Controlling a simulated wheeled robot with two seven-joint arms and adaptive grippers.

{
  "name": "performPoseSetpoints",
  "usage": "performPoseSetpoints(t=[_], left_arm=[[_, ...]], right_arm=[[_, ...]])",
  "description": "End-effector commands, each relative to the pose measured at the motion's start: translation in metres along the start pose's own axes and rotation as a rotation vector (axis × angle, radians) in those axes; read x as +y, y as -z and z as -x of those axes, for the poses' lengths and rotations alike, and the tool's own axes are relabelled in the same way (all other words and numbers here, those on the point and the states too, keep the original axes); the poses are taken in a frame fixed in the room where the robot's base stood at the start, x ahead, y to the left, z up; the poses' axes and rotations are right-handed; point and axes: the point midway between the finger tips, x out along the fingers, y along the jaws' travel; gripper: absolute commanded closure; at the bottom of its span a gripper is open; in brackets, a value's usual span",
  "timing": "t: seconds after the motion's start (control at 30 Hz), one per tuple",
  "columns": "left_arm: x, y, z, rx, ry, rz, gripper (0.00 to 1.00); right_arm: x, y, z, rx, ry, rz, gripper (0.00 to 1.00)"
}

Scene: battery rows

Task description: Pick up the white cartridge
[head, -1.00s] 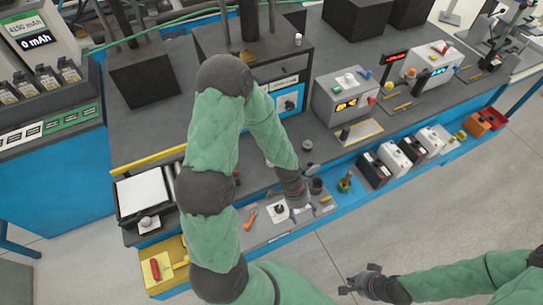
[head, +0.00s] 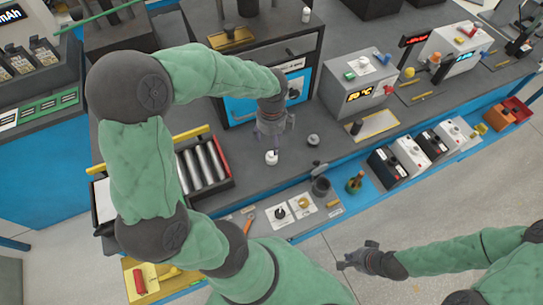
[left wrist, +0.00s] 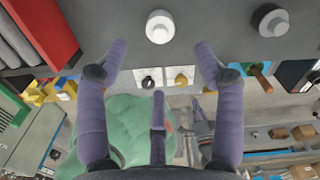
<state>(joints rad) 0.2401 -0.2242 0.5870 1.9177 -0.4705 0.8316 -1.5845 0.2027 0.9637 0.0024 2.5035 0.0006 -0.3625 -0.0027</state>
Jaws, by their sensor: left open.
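The white cartridge (head: 271,157) is a small white cylinder standing on the dark grey bench top, just below my left gripper (head: 273,137) in the head view. In the left wrist view, the white cartridge (left wrist: 159,27) shows its round top, ahead of the gap between the fingertips. My left gripper (left wrist: 160,50) is open and empty, with its purple-grey fingers spread and apart from the cartridge. My right gripper (head: 353,258) is over the floor in front of the bench, its fingers apart and nothing visible in them.
A grey knob-like cylinder (head: 313,140) stands right of the cartridge; it also shows in the left wrist view (left wrist: 270,20). A red-edged tray of grey cylinders (head: 231,166) lies to the left. A grey box with a display (head: 341,92) stands behind right. Small parts sit along the blue front shelf.

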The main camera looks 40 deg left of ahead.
Motion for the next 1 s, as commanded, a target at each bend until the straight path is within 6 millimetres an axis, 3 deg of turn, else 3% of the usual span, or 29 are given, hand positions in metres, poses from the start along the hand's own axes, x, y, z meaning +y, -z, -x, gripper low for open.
performPoseSetpoints(t=[0.2, 0.47, 0.7, 1.0], left_arm=[[0.001, 0.001, -0.036, 0.002, -0.003, 0.002, 0.32], [0.000, 0.001, -0.052, 0.002, -0.001, 0.003, 0.32], [0.001, 0.001, -0.087, 0.003, -0.003, 0.003, 0.32], [0.000, 0.001, -0.094, 0.002, 0.001, 0.004, 0.32]], right_arm=[[0.004, 0.001, -0.011, 0.000, 0.000, 0.000, 1.00], [0.006, 0.001, -0.016, 0.000, 0.000, 0.000, 1.00], [0.011, 0.001, -0.030, 0.000, 0.000, 0.000, 1.00], [0.011, 0.001, -0.032, 0.000, 0.000, 0.000, 1.00]])
